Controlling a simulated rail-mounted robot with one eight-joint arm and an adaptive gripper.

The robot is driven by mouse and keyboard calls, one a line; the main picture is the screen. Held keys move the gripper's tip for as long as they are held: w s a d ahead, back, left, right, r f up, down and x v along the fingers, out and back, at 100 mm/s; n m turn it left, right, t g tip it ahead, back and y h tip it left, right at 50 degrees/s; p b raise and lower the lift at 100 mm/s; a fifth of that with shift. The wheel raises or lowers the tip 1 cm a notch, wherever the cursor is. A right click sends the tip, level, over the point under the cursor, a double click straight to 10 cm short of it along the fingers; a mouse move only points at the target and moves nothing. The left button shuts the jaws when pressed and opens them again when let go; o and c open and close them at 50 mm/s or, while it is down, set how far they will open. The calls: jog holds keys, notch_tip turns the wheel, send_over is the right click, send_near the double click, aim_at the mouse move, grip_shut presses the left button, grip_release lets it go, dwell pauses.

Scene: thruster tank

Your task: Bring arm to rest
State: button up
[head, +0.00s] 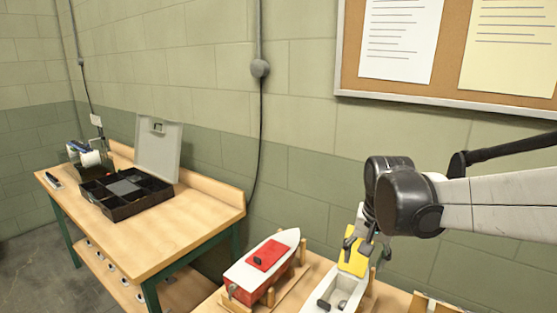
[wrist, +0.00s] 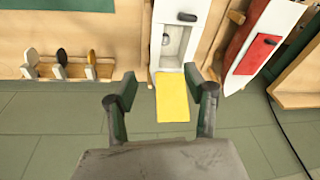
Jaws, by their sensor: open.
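My gripper (head: 362,248) is open, above the far end of a white boat (head: 322,298) on the near bench. In the wrist view my gripper (wrist: 160,84) has its fingers spread wide, with nothing held between them. A flat yellow panel (head: 354,264) lies at that end of the boat, below my fingers; it also shows in the wrist view (wrist: 172,100). An open grey compartment (wrist: 176,42) shows in the boat beside the panel. I cannot tell the exact gap between fingers and panel.
A white boat with a red deck (head: 262,258) sits left on a wooden cradle. A second bench (head: 150,240) carries a black compartment box (head: 128,194) with its grey lid raised. The wall and pinboard (head: 345,60) stand close behind my arm. Several small pieces stand in a rack (wrist: 60,70).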

jog(key=s+f+n+t+b, duration=0.1)
jog(key=s+n+t, duration=0.3)
jog(key=s, duration=1.4)
jog(key=shift+s+f+t+b, duration=0.15)
jog(key=shift+t+b, duration=0.25)
jog(key=shift+b, duration=0.45)
jog(key=shift+c, duration=0.2)
